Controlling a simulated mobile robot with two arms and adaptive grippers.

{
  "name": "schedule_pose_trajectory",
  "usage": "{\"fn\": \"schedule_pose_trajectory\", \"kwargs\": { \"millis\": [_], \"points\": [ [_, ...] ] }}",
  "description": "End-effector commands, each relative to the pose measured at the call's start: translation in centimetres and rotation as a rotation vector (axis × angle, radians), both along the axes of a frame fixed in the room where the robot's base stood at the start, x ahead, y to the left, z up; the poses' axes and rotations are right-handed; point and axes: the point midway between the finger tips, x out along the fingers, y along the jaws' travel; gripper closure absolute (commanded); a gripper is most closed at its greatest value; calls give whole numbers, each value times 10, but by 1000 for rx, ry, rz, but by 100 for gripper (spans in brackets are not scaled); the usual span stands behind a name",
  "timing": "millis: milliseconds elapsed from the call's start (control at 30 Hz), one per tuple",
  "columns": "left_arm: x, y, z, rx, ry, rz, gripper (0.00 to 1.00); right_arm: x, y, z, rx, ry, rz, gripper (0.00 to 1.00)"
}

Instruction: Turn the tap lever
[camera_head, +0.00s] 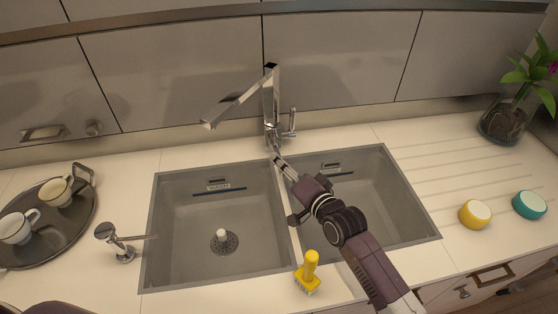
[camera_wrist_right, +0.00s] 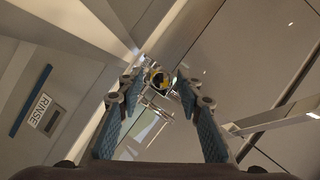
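The chrome tap (camera_head: 271,100) stands behind the double sink, its spout reaching left over the left basin. Its small upright lever (camera_head: 292,122) is on the right side of the tap body. My right gripper (camera_head: 276,157) is just in front of and below the tap base, near the sink's back edge. In the right wrist view the fingers (camera_wrist_right: 158,92) are apart, with shiny tap parts (camera_wrist_right: 157,80) showing beyond and between them. I see nothing held, and contact with the tap cannot be told. The lever is hard to make out there. My left gripper is not in view.
The left basin (camera_head: 178,240) and right basin (camera_head: 385,190) lie below my right arm. A yellow brush (camera_head: 309,272) stands at the front edge. A soap dispenser (camera_head: 121,247) and cup tray (camera_head: 70,225) are left; yellow (camera_head: 475,213) and teal (camera_head: 529,205) cups and a plant (camera_head: 503,122) are right.

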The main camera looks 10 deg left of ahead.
Motion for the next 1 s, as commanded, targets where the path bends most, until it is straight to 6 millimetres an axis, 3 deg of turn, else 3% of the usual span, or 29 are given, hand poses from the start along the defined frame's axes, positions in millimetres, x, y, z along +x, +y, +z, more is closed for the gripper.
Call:
{"fn": "schedule_pose_trajectory", "kwargs": {
  "millis": [200,600,900,1000],
  "points": [
    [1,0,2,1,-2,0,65,14,12,-4,0,0,0,67],
    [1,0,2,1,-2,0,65,17,15,-5,0,0,0,67],
    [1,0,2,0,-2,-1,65,17,15,-5,0,0,0,100],
    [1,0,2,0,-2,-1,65,17,15,-5,0,0,0,100]
  ]
}}
